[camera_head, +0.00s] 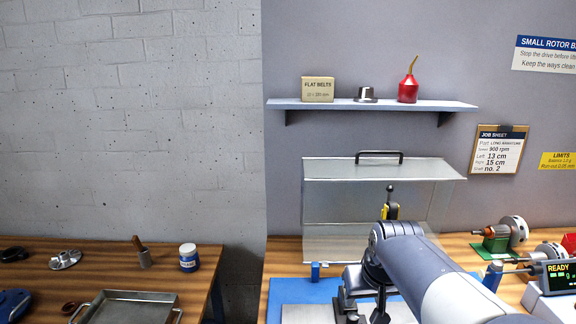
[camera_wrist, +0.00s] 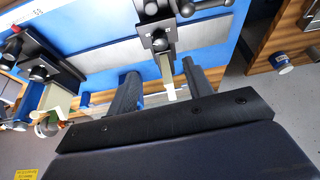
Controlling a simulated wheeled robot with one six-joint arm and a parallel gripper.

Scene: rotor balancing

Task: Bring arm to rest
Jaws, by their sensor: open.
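My arm (camera_head: 412,262) reaches in from the lower right of the head view, over the balancing machine's blue bed (camera_head: 282,290). In the wrist view my gripper (camera_wrist: 160,72) is open, with its two dark fingers apart. A pale upright piece on a dark machine support (camera_wrist: 158,42) shows between and beyond the fingers. I cannot tell whether they touch it. No object is visibly held. In the head view the gripper is mostly hidden or hard to make out among dark parts below the wrist.
A clear guard (camera_head: 330,215) with a black handle stands behind the arm. A shelf (camera_head: 372,105) hangs above. A READY display (camera_head: 556,276) and a green-based motor (camera_head: 497,240) are at the right.

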